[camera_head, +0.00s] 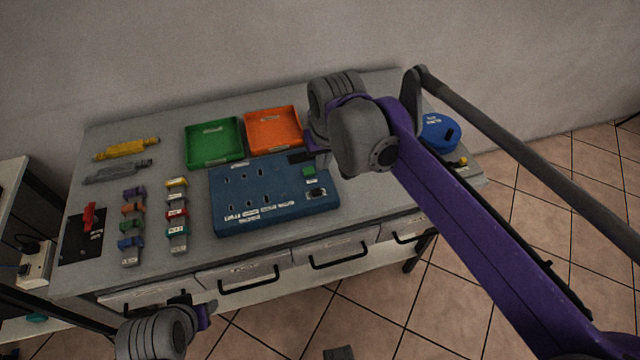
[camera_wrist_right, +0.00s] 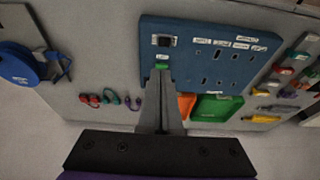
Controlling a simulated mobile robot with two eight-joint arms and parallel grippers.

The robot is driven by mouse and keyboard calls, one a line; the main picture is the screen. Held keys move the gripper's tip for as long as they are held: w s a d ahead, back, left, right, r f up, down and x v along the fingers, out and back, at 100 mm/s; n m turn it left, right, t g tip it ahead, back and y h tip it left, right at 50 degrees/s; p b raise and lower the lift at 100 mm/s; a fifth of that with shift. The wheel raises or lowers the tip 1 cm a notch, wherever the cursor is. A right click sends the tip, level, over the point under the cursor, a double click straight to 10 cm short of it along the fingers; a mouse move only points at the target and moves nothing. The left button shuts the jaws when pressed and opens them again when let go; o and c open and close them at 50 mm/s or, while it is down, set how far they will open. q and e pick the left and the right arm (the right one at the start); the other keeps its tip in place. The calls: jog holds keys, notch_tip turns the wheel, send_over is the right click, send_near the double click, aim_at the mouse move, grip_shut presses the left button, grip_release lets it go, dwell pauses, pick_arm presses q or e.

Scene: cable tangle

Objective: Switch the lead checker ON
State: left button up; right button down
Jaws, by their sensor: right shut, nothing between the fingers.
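The lead checker is a blue box (camera_head: 262,209) with labelled slots, lying on the grey workbench. In the right wrist view its blue face (camera_wrist_right: 205,62) fills the upper middle. A black switch (camera_head: 316,193) sits near its right end and also shows in the wrist view (camera_wrist_right: 163,41); I cannot tell its position. A green patch (camera_head: 308,171) lies beside it. My right gripper (camera_wrist_right: 161,78) is shut and empty, its tips over or close to the green patch; contact is unclear. My left gripper (camera_head: 205,314) is low at the bench front, its fingers unclear.
Green (camera_head: 214,161) and orange (camera_head: 273,147) trays lie behind the checker. Coloured connectors stand in rows to its left (camera_head: 177,214). A blue round thing (camera_head: 438,132) sits at the bench's right end. Drawers with black handles (camera_head: 249,285) line the front.

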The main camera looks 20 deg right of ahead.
jog(key=b, duration=0.1)
send_near(319, 189)
jog(key=x, duration=0.5)
jog(key=shift+w+f, duration=0.1)
jog(key=shift+w, duration=0.1)
jog(key=shift+f, duration=0.65)
